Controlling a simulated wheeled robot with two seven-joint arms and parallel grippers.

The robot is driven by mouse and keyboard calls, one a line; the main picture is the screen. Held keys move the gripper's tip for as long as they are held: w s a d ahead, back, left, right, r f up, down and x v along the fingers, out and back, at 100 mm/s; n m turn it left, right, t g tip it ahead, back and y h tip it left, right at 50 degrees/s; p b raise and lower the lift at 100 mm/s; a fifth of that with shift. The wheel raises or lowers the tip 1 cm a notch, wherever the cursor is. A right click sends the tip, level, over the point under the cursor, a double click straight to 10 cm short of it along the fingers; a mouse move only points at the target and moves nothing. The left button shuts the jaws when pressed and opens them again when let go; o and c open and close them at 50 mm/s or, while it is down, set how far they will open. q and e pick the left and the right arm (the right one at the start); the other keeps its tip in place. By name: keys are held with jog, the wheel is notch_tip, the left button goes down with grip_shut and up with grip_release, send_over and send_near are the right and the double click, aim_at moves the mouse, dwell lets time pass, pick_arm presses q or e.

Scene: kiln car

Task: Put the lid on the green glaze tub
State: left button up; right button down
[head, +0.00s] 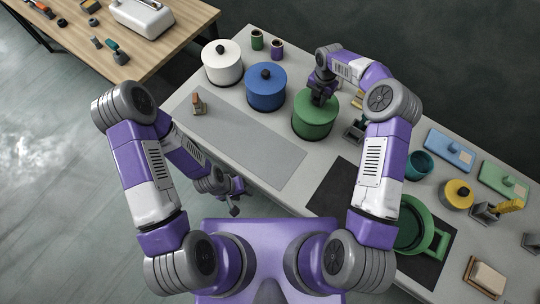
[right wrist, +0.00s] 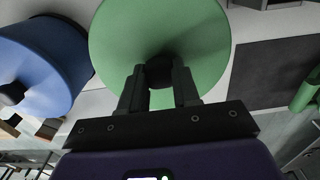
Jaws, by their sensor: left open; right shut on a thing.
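The green glaze tub (head: 312,128) stands on the bench, third in a row after a white tub and a blue tub. Its green lid (head: 327,106) sits on top of it; whether it is fully seated I cannot tell. My right gripper (head: 322,98) is over the lid, shut on its dark knob. In the right wrist view, the fingers (right wrist: 160,84) close around the knob (right wrist: 160,70) at the middle of the green lid (right wrist: 200,40). My left gripper (head: 229,200) is open and empty, low beside the bench's near edge.
The blue tub (head: 266,88) stands close left of the green tub, and the white tub (head: 222,64) is beyond it. A green pan-like ring (head: 412,228) lies on a dark mat (head: 335,200) at the right.

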jog(key=shift+f+b, duration=0.5)
jog(key=shift+f, duration=0.1)
dwell(0.4)
jog(key=c, duration=0.7)
grip_release()
jog(key=shift+c, duration=0.2)
jog(key=shift+r, duration=0.1)
jog(key=shift+r+p, duration=2.25)
jog(key=shift+r, duration=1.75)
notch_tip(320, 180, up, 8)
jog(key=shift+f+b, duration=0.25)
jog(key=shift+b, duration=0.15)
